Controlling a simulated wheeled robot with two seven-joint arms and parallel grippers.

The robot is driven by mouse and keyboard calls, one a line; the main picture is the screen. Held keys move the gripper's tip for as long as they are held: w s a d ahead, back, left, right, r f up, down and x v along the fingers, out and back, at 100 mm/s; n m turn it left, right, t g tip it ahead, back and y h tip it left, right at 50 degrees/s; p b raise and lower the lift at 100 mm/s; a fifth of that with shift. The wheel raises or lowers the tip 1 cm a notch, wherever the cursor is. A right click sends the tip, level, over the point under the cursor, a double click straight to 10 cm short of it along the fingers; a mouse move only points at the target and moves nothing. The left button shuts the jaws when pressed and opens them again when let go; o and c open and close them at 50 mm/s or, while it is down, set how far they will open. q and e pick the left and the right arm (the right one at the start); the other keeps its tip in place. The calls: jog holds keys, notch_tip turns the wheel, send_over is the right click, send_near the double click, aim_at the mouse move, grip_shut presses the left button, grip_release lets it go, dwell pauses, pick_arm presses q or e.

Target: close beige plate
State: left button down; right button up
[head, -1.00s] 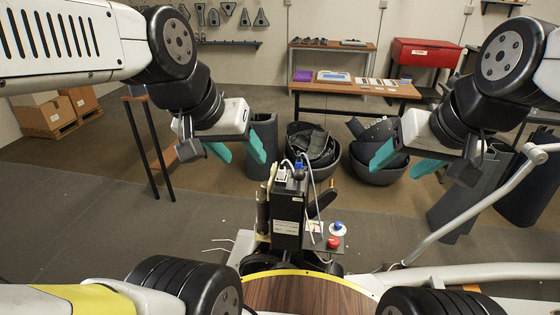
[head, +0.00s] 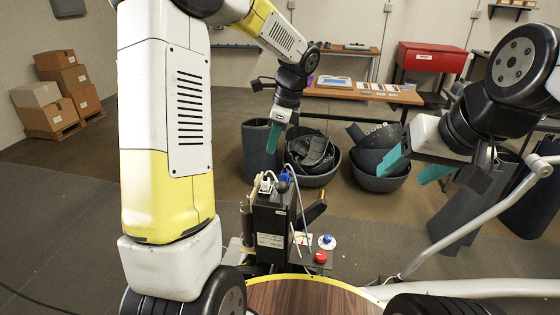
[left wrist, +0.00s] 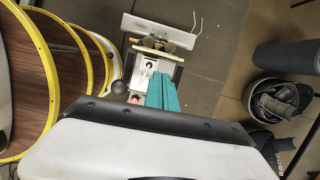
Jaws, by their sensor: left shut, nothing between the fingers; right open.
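A black upright box (head: 272,228) with a white label stands at the centre of the head view. A narrow beige piece (head: 247,222) stands along its left side; I take it to be the beige plate, but its edges are hard to make out. My left gripper (head: 272,143) is shut and empty, its teal fingers pointing down above and beyond the box. In the left wrist view, the shut fingers (left wrist: 157,78) overlap the box, and I cannot tell any contact. My right gripper (head: 412,170) is open and empty, to the right of the box.
A red button (head: 321,257) and a blue button (head: 327,241) sit right of the box. A wooden disc with a yellow rim (head: 290,279) lies in front. Dark bowls (head: 313,160) stand behind on the floor. A grey rail (head: 470,215) crosses at the right.

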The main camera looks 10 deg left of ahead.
pick_arm(q)
jog(key=x, duration=1)
jog(key=shift+w+f, duration=0.3)
jog(key=shift+a, duration=0.1)
jog(key=shift+a+r, duration=0.1)
jog(key=shift+a, duration=0.55)
jog(key=a+f+h, duration=0.9)
jog(key=a+h, duration=0.2)
jog(key=h, duration=0.6)
jog(key=shift+w+a+f+g, duration=0.2)
jog(key=shift+a+g, duration=0.1)
jog(key=shift+a, duration=0.1)
jog(key=shift+f, duration=0.15)
